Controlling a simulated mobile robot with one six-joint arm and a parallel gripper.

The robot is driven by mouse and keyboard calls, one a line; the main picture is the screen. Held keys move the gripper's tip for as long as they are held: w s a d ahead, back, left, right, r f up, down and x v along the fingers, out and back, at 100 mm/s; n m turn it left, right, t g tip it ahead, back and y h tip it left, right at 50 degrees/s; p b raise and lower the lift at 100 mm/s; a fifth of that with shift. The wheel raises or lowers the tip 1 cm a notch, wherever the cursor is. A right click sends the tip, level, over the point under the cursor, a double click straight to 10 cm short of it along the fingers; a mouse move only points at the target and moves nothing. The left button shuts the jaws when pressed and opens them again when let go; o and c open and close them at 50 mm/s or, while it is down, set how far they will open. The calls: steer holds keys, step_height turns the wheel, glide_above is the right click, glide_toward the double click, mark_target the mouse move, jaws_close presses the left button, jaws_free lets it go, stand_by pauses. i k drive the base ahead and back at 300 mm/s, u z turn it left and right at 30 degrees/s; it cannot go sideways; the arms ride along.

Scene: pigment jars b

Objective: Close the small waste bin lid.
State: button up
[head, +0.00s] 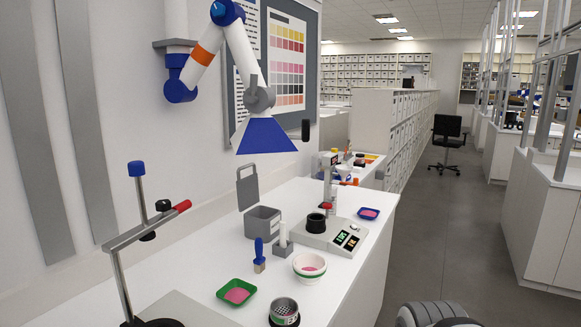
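The small grey waste bin (262,223) stands on the white bench near the wall, at the middle of the head view. Its lid (247,188) is open and stands upright above the back left edge of the bin. The bin's inside is mostly hidden from this angle. My gripper is not in view.
A blue-and-white jointed wall arm with a blue hood (265,136) hangs above the bin. On the white bench (190,262) are a blue-handled brush (259,255), bowl (309,268), green tray (236,292), scale (331,238) and lever stand (142,236).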

mark_target(248, 188)
steer(key=z, duration=1.4)
steer(key=i, duration=3.35)
steer(key=u, duration=3.65)
steer(key=i, duration=0.2)
steer(key=u, duration=0.1)
